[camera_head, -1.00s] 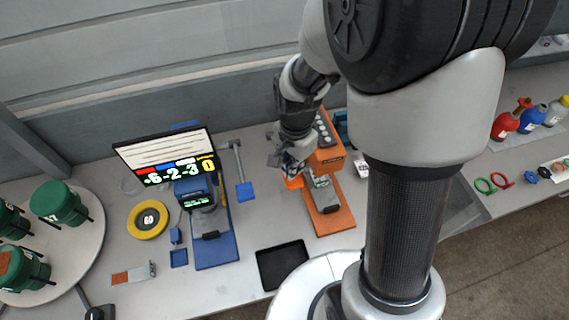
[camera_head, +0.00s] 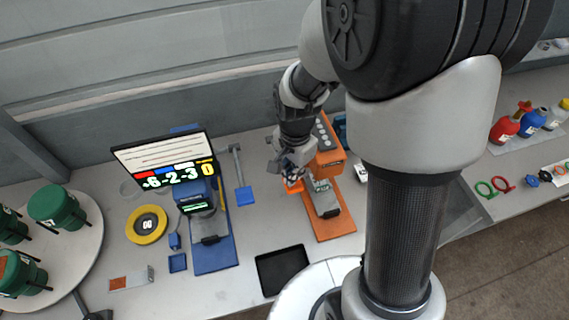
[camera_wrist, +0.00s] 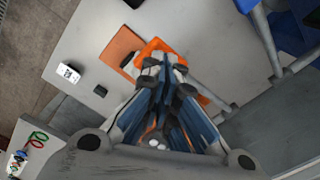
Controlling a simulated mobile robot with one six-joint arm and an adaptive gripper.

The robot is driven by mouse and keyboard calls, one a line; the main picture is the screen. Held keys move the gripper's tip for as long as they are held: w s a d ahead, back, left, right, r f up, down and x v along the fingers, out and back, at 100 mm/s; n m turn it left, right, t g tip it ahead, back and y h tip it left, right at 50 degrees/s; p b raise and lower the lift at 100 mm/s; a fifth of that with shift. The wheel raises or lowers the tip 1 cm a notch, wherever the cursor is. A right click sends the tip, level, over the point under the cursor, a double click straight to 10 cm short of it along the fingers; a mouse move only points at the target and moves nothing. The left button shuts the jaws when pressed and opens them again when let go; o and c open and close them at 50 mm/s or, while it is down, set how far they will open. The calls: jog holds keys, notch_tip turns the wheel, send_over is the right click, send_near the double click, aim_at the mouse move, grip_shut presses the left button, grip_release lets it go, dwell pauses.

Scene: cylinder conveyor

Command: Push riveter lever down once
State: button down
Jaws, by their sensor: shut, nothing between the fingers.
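An orange machine (camera_head: 331,163) with a grey bed on an orange base (camera_head: 335,228) stands on the bench right of centre; I take it as the riveter. An orange pad (camera_head: 295,187) at its left side looks like the lever's end; it also shows in the wrist view (camera_wrist: 154,46). My gripper (camera_head: 291,175) is shut and empty, pointing down at this pad. In the wrist view my fingertips (camera_wrist: 163,62) overlap the pad; I cannot tell whether they touch it. My arm and fingers hide the rest of the lever.
A blue machine (camera_head: 210,256) and a blue-ended grey bar (camera_head: 243,196) stand to the left, with a screen (camera_head: 165,160) behind. A black tray (camera_head: 283,270) lies in front. Green containers (camera_head: 56,207) are at far left, bottles (camera_head: 505,128) at right.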

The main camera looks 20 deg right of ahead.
dwell(0.4)
jog(key=shift+f+b, duration=5.2)
jog(key=shift+f, duration=1.15)
notch_tip(320, 180, up, 16)
jog(key=p, duration=1.2)
jog(key=shift+f, duration=0.1)
